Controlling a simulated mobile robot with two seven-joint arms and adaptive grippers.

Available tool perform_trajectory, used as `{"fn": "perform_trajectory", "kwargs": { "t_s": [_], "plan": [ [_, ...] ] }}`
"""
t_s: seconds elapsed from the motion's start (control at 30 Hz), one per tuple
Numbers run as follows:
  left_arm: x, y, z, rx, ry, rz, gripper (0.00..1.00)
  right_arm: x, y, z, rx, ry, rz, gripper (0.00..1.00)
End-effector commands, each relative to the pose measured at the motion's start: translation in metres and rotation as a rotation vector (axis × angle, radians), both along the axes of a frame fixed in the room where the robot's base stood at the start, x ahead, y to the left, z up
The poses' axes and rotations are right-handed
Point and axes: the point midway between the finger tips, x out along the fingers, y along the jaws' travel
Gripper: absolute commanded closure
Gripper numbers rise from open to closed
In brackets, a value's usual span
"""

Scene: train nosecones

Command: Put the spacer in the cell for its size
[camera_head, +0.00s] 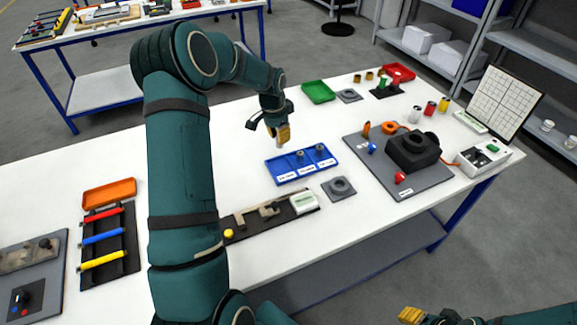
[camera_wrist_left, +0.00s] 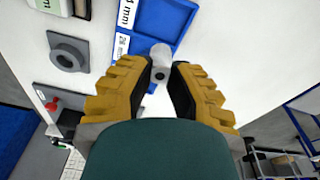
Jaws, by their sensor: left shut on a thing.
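A blue tray (camera_head: 292,177) with labelled cells lies mid-table. My left gripper (camera_head: 283,138) is above the tray's back left side, pointing down. It is shut on a light grey cylindrical spacer (camera_wrist_left: 160,58), whose end shows between the yellow fingers in the left wrist view. The tray (camera_wrist_left: 185,22) is beyond it there, with labels ending in "mm" only partly readable. My right gripper (camera_head: 410,315) shows only partly at the bottom edge; its jaw opening is unclear.
A grey block with a round boss (camera_head: 339,188) and a caliper board (camera_head: 270,215) lie in front of the tray. A grey plate with a black housing (camera_head: 412,150) is to the right. A green tray (camera_head: 318,92) stands behind. White table is clear left of the blue tray.

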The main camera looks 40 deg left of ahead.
Motion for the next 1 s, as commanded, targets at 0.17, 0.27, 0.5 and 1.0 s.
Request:
{"fn": "perform_trajectory", "kwargs": {
  "t_s": [0.17,0.27,0.5,1.0],
  "plan": [
    [-0.001,0.0,-0.033,-0.002,0.005,0.001,1.0,0.0,0.0,-0.002,0.0,0.0,0.0,0.53],
    [-0.001,0.0,-0.048,-0.002,0.004,0.001,1.0,0.0,0.0,-0.002,0.0,0.0,0.0,0.53],
    [-0.001,0.0,-0.066,-0.001,0.003,0.001,1.0,0.0,0.0,-0.003,0.0,0.0,0.0,0.53],
    [0.0,0.0,-0.096,0.0,0.0,0.001,1.0,0.0,0.0,-0.004,-0.001,0.0,0.0,0.53]
  ]
}}
